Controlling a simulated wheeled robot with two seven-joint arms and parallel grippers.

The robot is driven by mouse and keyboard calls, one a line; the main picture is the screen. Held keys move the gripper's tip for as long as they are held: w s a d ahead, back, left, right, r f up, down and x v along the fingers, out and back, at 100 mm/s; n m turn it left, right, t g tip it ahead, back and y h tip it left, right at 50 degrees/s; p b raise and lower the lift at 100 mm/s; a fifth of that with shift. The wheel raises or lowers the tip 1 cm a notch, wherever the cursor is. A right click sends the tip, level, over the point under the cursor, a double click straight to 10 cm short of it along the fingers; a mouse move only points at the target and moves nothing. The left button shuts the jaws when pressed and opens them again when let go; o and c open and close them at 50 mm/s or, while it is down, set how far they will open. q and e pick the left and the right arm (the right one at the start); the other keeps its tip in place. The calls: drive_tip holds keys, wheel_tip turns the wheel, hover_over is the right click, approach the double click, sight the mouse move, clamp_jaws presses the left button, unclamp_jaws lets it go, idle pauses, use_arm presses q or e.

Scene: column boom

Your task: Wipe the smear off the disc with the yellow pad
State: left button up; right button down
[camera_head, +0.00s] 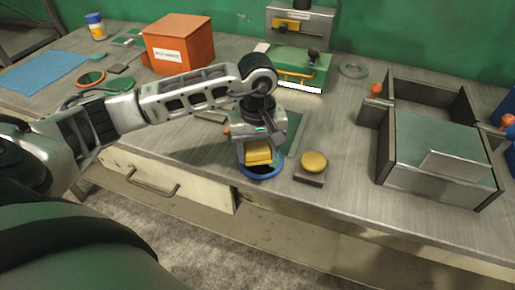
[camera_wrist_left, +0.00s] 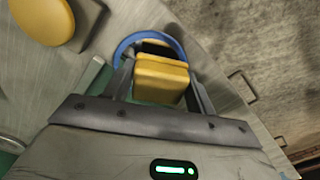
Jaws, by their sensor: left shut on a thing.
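My left gripper (camera_head: 259,158) is shut on the yellow pad (camera_head: 257,150), a block that also shows between the fingers in the left wrist view (camera_wrist_left: 161,78). The pad is over the blue-rimmed disc (camera_head: 262,177) near the front edge of the bench. The disc's blue rim arcs beyond the pad in the left wrist view (camera_wrist_left: 148,36). A dark patch shows inside the rim beside the pad; I cannot tell if it is the smear. The pad and fingers hide much of the disc, and I cannot tell whether the pad touches it. My right gripper is out of view.
A round yellow knob (camera_head: 314,161) on a grey block stands just right of the disc. Further right is an open metal box (camera_head: 427,157) with orange knobs. A green device (camera_head: 297,66) and an orange box (camera_head: 178,42) stand behind. A drawer (camera_head: 160,176) is below the bench edge.

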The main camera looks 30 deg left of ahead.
use_arm(q)
drive_tip(key=shift+f+b, duration=1.15)
